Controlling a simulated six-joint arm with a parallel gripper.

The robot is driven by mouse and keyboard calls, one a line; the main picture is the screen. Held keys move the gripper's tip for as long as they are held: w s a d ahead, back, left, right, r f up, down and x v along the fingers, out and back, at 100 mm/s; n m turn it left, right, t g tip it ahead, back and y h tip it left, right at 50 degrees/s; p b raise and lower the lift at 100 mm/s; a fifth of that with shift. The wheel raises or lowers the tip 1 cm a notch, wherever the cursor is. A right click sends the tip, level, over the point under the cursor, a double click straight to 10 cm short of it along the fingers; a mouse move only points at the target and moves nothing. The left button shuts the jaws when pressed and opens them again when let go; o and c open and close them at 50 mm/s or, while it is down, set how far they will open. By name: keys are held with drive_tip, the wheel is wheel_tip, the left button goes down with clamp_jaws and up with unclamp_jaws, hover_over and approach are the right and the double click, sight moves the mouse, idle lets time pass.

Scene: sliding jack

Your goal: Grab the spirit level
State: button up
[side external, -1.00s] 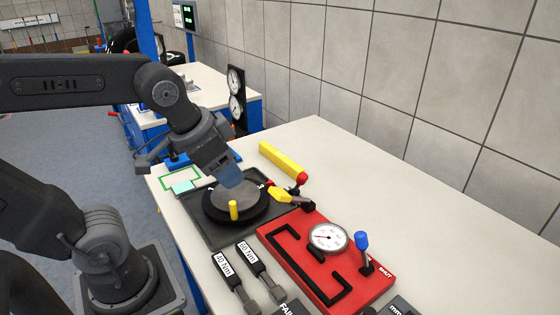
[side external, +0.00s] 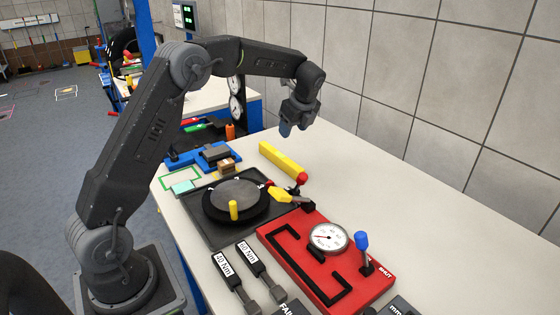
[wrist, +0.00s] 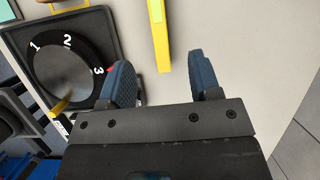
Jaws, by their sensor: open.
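The spirit level is a yellow bar (side external: 280,159) lying on the white bench, behind the dark square tray and in front of the tiled wall. In the wrist view the yellow bar (wrist: 159,45) runs down from the top edge, ending between and beyond the fingertips, with a pale greenish patch near its top. My gripper (side external: 286,129) is above the bench, over the far end of the bar, and apart from it. In the wrist view my gripper (wrist: 160,75) shows two blue fingers spread wide with nothing between them.
A round black dial plate (side external: 235,203) with a yellow peg sits on the dark tray (side external: 200,228). A red panel (side external: 290,258) carries a gauge (side external: 328,237) and a blue-topped lever (side external: 362,243). A red-balled lever (side external: 302,179) stands near the bar. The bench's right side is clear.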

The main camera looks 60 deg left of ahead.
sight(281, 155)
drive_tip(key=x, duration=0.9)
drive_tip(key=shift+w+a+f, duration=0.15)
drive_tip(key=shift+w+a, duration=0.05)
drive_tip(key=shift+a, duration=0.05)
drive_tip(key=shift+s+a+x, duration=0.1)
drive_tip(key=shift+s+x, duration=0.1)
drive_tip(key=shift+x, duration=1.15)
drive_tip(key=shift+s+a+x, duration=0.1)
drive_tip(key=shift+s+x, duration=0.1)
drive_tip(key=shift+x, duration=1.15)
clamp_jaws()
